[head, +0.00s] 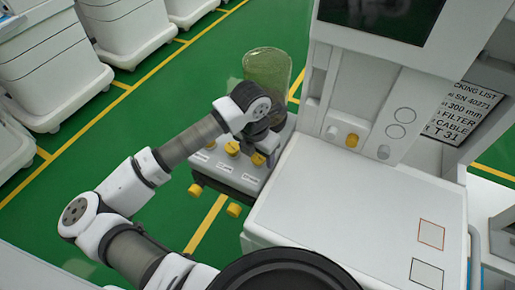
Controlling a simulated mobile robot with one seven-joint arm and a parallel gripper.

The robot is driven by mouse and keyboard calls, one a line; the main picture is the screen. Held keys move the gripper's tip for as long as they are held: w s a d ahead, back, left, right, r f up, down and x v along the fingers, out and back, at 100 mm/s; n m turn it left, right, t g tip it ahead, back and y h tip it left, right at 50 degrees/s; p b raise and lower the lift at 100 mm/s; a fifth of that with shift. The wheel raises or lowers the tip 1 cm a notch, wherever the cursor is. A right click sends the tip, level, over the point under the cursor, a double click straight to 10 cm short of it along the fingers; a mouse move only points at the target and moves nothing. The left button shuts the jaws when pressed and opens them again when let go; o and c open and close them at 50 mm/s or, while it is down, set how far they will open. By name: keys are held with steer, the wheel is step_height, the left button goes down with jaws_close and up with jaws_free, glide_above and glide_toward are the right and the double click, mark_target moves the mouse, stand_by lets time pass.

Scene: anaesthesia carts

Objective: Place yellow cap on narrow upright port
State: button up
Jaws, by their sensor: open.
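A small yellow cap-like piece (352,140) sits on the white front panel of the cart, between two small pale fittings, one left (331,133) and one right (383,152). I cannot tell which fitting is the narrow upright port. Several yellow knobs, one of them in the middle (232,148), stand on a labelled grey block at the cart's left side. My gripper (267,143) is dark and small, pointing down over the right end of that block, beside a yellow knob (258,159). It is open; its fingertips are mostly hidden by my wrist, and I see nothing held.
A clear greenish canister (267,70) stands just behind my wrist. The white cart top (350,205) is bare, with a red and a dark square outline at its right. A packing list (464,112) is at the right. Other carts (50,60) stand upper left.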

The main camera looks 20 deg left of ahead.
mark_target(255, 161)
steer(key=shift+r+p, duration=0.3)
step_height(255, 161, up, 12)
steer(key=s+b, duration=0.1)
steer(key=b, duration=0.1)
steer(key=shift+s+a+f+b, duration=0.2)
steer(key=shift+a+b, duration=0.05)
steer(key=shift+b, duration=0.15)
stand_by(0.8)
